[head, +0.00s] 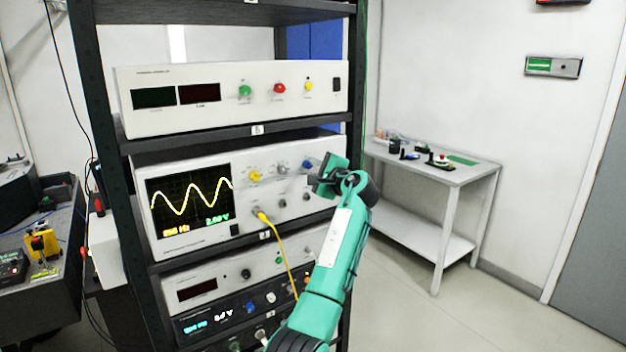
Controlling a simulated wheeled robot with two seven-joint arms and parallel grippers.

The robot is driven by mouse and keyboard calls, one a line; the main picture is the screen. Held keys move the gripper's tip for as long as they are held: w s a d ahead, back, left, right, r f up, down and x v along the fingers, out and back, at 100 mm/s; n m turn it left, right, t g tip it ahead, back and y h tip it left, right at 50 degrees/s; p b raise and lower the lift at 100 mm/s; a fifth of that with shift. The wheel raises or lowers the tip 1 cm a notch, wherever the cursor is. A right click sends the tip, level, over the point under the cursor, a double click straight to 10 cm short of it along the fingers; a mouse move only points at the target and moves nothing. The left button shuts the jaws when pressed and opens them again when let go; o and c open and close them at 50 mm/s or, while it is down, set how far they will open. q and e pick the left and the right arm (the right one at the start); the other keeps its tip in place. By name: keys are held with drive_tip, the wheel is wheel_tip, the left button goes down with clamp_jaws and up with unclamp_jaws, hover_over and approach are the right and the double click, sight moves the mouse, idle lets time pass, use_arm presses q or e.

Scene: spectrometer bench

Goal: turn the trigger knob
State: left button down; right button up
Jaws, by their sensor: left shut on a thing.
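The oscilloscope (165,250) sits on a middle shelf of the dark rack. Its screen (190,202) shows a yellow sine wave. Along its upper panel are a yellow knob (254,176), a grey knob (283,169) and a bluish knob (308,165) at the right, partly hidden by my gripper. Panel labels are too small to read, so I take the bluish one as the trigger knob. My right gripper is not in view.
A yellow cable (287,255) hangs from the oscilloscope's lower panel, left of my arm. A shelf (262,130) with a power supply (222,92) is just above the gripper. More instruments sit below. A white side table (440,172) stands at the right, with clear floor before it.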

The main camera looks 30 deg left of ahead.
use_arm(q)
drive_tip(key=n+b, duration=0.2)
drive_tip(key=n, duration=0.1)
drive_tip(key=n+b, duration=0.1)
drive_tip(key=shift+f+b, duration=0.25)
drive_tip(key=shift+b, duration=0.15)
drive_tip(key=shift+r+n+b, duration=0.15)
drive_tip(key=shift+n+b, duration=0.85)
drive_tip(key=shift+n, duration=0.4)
drive_tip(key=c, duration=1.3)
unclamp_jaws()
drive_tip(key=shift+r, duration=0.1)
drive_tip(key=shift+d, duration=0.1)
